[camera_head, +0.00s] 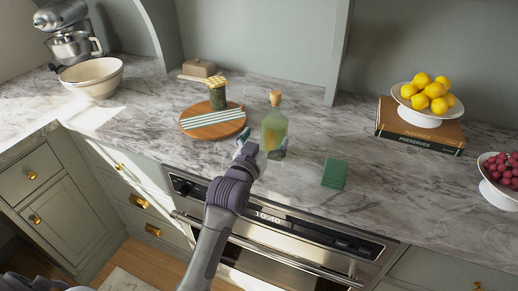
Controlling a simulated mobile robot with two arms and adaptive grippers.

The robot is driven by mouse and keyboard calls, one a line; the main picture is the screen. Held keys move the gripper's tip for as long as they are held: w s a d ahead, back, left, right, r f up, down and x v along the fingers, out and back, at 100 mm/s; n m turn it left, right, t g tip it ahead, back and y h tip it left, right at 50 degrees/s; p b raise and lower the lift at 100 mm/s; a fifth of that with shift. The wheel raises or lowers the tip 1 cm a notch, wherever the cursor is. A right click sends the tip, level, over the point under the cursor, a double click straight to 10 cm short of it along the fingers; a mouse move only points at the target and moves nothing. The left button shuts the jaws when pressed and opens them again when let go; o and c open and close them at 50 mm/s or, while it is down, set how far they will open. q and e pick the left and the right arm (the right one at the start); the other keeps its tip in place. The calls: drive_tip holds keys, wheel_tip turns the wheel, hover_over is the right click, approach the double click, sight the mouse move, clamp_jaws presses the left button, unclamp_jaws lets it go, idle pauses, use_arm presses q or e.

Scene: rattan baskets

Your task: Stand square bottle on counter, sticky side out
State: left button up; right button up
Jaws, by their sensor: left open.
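The square bottle (275,127), yellow-green glass with a tan stopper, stands upright on the marble counter (320,130), near its front edge. My left gripper (263,148) is open at the lower part of the bottle, with one finger to its left and the other to its right. I cannot tell whether the fingers touch the glass. The gripper hides the bottle's base and part of its near side. No label or sticky side can be made out. My right gripper is not in view.
A round wooden board (213,133) with a striped cloth and a dark jar (217,97) lies left of the bottle. A green block-like item (334,173) lies to the right. Books (420,133) under a lemon stand (428,118) are farther right. An oven (280,225) is below.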

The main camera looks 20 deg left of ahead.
use_arm(q)
drive_tip(key=s, duration=0.5)
drive_tip(key=shift+s+a, duration=0.1)
drive_tip(key=shift+s, duration=0.2)
